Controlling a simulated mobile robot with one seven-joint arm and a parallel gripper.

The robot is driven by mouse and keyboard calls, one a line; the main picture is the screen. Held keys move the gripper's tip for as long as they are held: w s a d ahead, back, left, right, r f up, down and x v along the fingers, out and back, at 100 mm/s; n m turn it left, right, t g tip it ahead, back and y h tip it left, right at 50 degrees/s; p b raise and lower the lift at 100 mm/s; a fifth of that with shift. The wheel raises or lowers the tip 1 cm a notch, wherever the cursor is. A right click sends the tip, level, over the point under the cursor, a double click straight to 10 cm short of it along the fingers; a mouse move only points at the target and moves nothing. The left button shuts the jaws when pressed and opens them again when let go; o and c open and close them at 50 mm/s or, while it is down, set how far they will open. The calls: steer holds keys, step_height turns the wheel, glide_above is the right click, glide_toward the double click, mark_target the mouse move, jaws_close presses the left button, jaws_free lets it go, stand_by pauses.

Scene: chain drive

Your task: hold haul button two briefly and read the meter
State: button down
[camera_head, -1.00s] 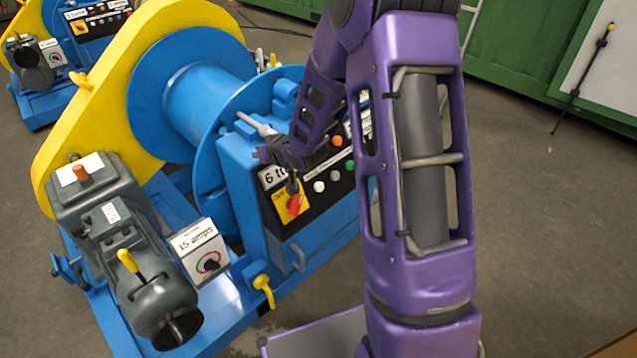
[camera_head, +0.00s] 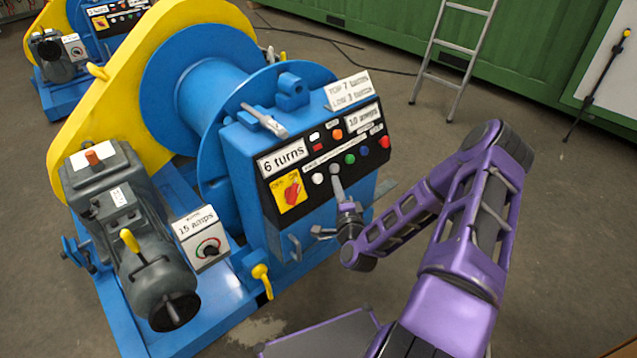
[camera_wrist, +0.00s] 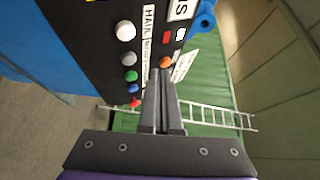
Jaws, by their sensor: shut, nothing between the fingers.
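The control panel (camera_head: 322,158) is on the front of the blue winch box. Its lower row has a white button (camera_head: 317,178), a grey button (camera_head: 333,168), then green (camera_head: 350,159), blue (camera_head: 362,153) and red (camera_head: 384,142) ones. A HAUL label (camera_wrist: 147,22) runs beside the white button in the wrist view. My gripper (camera_head: 337,183) is shut and empty, its tips overlapping the panel just below the grey button; contact cannot be told. In the wrist view its tips (camera_wrist: 163,73) appear just below the orange button (camera_wrist: 166,62). Readout plates say "6 turns" (camera_head: 282,159) and "10 amps" (camera_head: 363,117).
A red rotary switch (camera_head: 292,192) on a yellow plate is left of the buttons. A "15 amps" dial box (camera_head: 202,238) stands by the grey motor (camera_head: 130,235). A ladder (camera_head: 455,55) leans behind.

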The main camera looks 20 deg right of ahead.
mark_target(318, 179)
steer(key=shift+s+d+f+m+h, duration=0.15)
steer(key=shift+s+d+m+h, duration=0.55)
steer(key=shift+d+m+h, duration=0.2)
steer(key=shift+w+a+f+b, duration=0.45)
steer(key=shift+w+f+b, duration=0.15)
steer(key=shift+w, duration=0.65)
steer(key=shift+w+a+f+b, duration=0.5)
steer(key=shift+w+f, duration=0.25)
steer(key=shift+w, duration=0.45)
steer(key=shift+w+a+f+b, duration=0.4)
steer(key=shift+w+f+b, duration=0.2)
steer(key=shift+w, duration=0.65)
steer(key=shift+w+f, duration=0.1)
steer(key=shift+w, duration=0.05)
steer(key=shift+w+a+f, duration=0.15)
steer(key=shift+w, duration=0.05)
